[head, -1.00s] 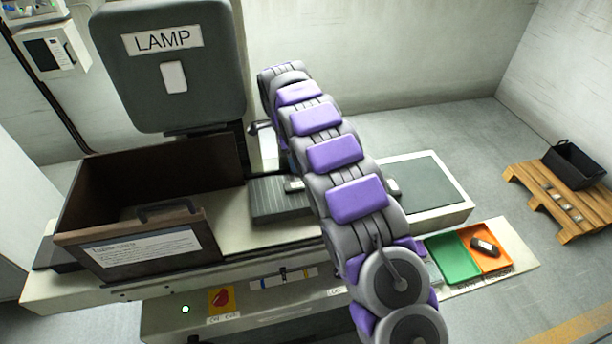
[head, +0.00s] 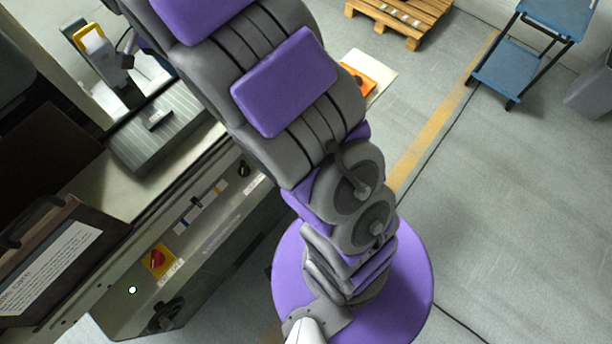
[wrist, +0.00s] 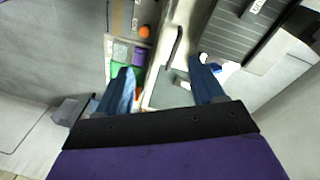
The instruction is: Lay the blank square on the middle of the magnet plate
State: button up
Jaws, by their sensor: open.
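The magnet plate (head: 150,150) is a dark grey ribbed block on the machine bed in the head view; it also shows at the upper right of the wrist view (wrist: 235,40). A small dark piece with a pale edge (head: 160,118) lies on it, off toward its right; I cannot tell whether this is the blank. My gripper (wrist: 164,66) is open and empty in the wrist view, its two blue fingers wide apart over the bed's pale edge, left of the plate. A small white and blue item shows by the right fingertip. The head view does not show my gripper.
Green and purple trays (wrist: 120,68) lie left of the bed.

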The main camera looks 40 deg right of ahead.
jog(key=s+d+r+n, duration=0.1)
jog(key=s+d+n, duration=0.15)
jog(key=s, duration=0.55)
jog(key=s+d+r+n, duration=0.2)
jog(key=s+d, duration=0.1)
jog(key=s, duration=0.5)
jog(key=s+f+n+y, duration=0.1)
jog(key=s+f+n, duration=0.1)
jog(key=s, duration=0.7)
jog(key=s+f+n+g, duration=0.1)
jog(key=s+f+n, duration=0.1)
jog(key=s, duration=0.8)
jog(key=shift+s+d+f+n+y, duration=0.25)
jog(key=shift+d+f+n+y, duration=0.15)
jog(key=shift+n, duration=0.25)
jog(key=shift+f+b, duration=0.3)
